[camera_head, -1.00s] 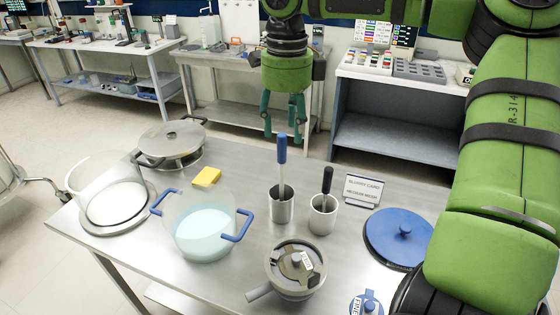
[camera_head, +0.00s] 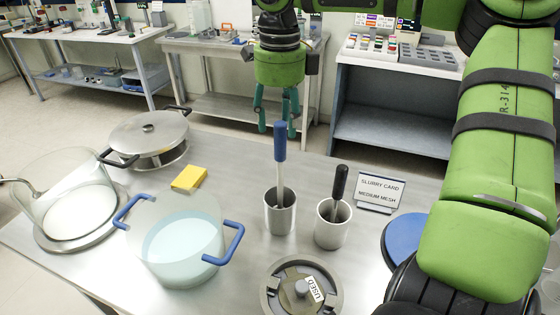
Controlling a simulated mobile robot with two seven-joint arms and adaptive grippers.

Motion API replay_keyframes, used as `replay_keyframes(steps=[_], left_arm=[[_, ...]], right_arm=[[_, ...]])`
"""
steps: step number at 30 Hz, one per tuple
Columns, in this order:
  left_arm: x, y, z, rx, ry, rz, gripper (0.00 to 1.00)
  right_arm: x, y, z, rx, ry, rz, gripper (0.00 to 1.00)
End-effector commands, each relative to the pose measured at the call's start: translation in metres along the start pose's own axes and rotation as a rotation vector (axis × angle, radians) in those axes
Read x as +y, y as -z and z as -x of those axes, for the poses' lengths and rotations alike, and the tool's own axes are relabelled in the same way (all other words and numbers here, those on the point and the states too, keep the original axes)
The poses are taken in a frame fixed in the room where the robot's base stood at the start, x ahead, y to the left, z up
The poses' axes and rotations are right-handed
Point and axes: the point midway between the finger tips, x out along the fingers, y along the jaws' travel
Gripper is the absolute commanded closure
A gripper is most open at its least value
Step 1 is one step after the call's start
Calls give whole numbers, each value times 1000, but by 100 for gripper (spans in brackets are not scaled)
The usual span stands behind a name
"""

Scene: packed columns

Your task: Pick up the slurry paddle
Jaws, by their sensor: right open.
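A tool with a blue handle (camera_head: 280,142) and a pale shaft stands in a metal cup (camera_head: 279,218). A tool with a black handle (camera_head: 340,182) leans in a second, paler cup (camera_head: 332,230). The frames do not show for certain which one is the slurry paddle; the lower ends of both are hidden inside the cups. My right gripper (camera_head: 276,114) is open and empty, its fingers pointing down. In the picture its fingertips appear just at the top of the blue handle, one to each side; the depth between them is unclear. My left gripper is out of view.
A blue-handled pot (camera_head: 146,214) of pale liquid, a glass vessel (camera_head: 40,200), a yellow block (camera_head: 189,177) and a lidded metal pan (camera_head: 158,133) stand left. A card stand (camera_head: 380,190), a blue lid (camera_head: 400,240) and a "USED" lidded pot (camera_head: 282,288) are right and front.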

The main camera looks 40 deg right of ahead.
Motion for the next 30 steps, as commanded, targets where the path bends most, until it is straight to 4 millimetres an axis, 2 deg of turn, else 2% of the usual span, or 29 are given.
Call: replay_keyframes(steps=[11,15,23,24,26,27,28,30], left_arm=[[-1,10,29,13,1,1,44],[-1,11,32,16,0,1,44],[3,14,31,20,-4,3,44],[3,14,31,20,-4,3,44],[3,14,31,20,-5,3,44],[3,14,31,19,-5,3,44],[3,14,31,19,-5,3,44],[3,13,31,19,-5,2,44]], right_arm=[[-4,-1,-43,5,-7,0,48],[-4,-1,-62,4,-3,0,48],[-4,-2,-67,1,-1,-1,48],[-4,-2,-67,1,-1,-1,52],[-4,-2,-67,1,-1,-1,76],[-4,-2,-67,1,-1,-1,92],[-4,-2,-67,1,-1,-1,100],[-4,-2,-67,1,-1,-1,100]])
